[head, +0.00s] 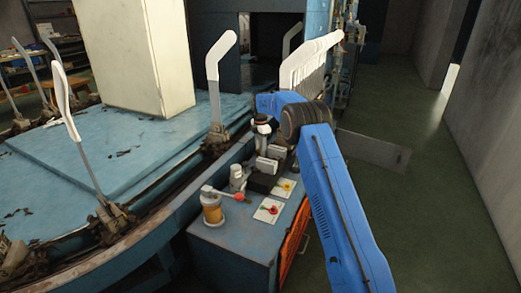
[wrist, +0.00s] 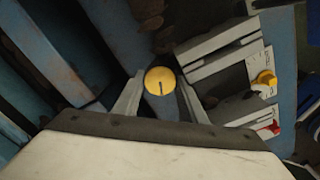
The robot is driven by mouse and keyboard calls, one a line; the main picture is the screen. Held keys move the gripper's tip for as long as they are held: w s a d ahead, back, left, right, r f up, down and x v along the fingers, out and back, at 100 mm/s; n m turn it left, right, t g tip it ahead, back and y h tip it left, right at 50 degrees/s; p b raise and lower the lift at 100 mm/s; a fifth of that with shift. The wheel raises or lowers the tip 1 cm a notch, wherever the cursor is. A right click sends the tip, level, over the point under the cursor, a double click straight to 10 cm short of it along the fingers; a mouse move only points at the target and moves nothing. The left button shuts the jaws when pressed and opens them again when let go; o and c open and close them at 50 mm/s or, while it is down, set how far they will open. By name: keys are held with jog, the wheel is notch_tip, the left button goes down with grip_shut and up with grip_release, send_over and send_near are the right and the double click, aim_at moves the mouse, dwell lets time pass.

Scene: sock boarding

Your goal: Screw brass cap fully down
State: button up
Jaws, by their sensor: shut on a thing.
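The brass cap (wrist: 160,80) is a round yellow disc with a dark slot, in the middle of the wrist view. My gripper (wrist: 159,98) has one pale finger on each side of it and is shut on it. A blue-grey surface lies below the cap; the thread and the cap's height on its seat are hidden. In the head view my gripper (head: 263,128) is small, at the end of the blue arm above the bench's far part, and I cannot make out the cap there.
Two grey blocks (wrist: 215,60) stand close right of the cap. Beyond are a yellow knob (wrist: 265,78) and a red knob (wrist: 270,127). White sock boards (head: 215,75) rise behind.

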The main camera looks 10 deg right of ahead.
jog(key=m, duration=0.4)
jog(key=shift+m, duration=0.3)
jog(key=m, duration=0.4)
jog(key=shift+w+m, duration=0.1)
jog(key=shift+m, duration=0.2)
jog(key=m, duration=0.4)
jog(key=shift+m, duration=2)
jog(key=o, duration=1.1)
jog(key=shift+c, duration=0.2)
